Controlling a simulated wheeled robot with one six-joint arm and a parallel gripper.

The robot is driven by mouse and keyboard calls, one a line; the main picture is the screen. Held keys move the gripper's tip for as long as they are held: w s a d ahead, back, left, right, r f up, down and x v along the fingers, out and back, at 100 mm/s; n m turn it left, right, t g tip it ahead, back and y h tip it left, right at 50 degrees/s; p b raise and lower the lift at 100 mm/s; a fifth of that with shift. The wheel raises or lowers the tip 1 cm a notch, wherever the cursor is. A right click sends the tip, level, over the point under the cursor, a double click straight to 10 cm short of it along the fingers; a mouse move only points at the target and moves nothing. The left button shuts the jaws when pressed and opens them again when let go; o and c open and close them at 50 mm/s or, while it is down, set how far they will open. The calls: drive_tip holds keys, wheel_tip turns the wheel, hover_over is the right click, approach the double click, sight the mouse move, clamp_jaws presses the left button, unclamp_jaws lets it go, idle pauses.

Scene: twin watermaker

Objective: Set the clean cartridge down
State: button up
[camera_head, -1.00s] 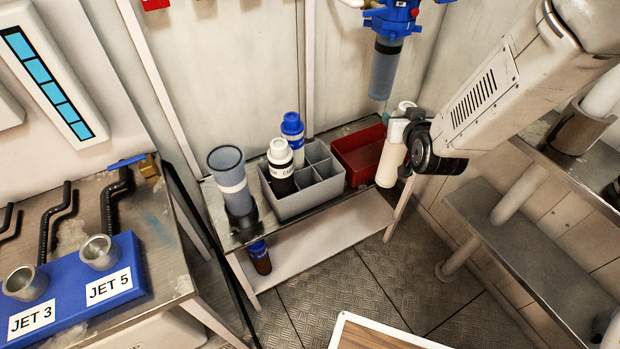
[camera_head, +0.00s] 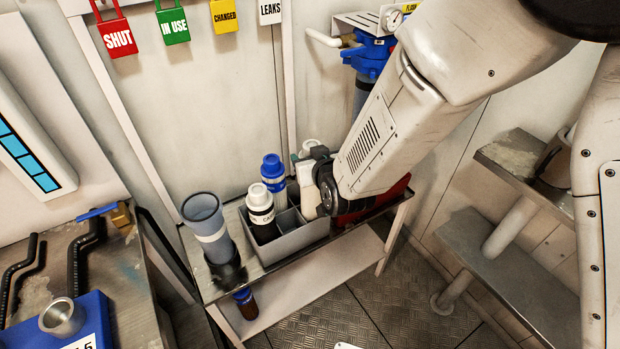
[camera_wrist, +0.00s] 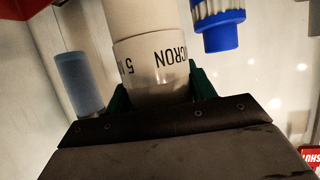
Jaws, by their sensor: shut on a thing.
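My gripper (camera_head: 322,172) is shut on a white cartridge (camera_head: 308,195). In the wrist view the cartridge (camera_wrist: 152,70) shows the print "5 MICRON" between the green fingers. In the head view it is upright at the right part of the grey divided crate (camera_head: 287,243). I cannot tell whether its lower end is inside a compartment or just above it. The blue cap (camera_wrist: 219,28) is close beside the held cartridge in the wrist view. My arm hides part of the crate's right side.
A grey-blue housing bowl (camera_head: 205,225) stands at the bench's left end. A red bin (camera_head: 392,195) is mostly hidden behind my arm. A blue-headed filter housing (camera_head: 370,60) hangs on the wall above. A brown bottle (camera_head: 245,302) is on the lower shelf.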

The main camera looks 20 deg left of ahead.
wheel_tip(320, 180, down, 6)
drive_tip(key=shift+f, duration=0.25)
drive_tip(key=shift+d+f, duration=0.1)
drive_tip(key=shift+f, duration=0.05)
drive_tip(key=o, duration=1.4)
drive_tip(key=v, duration=1.2)
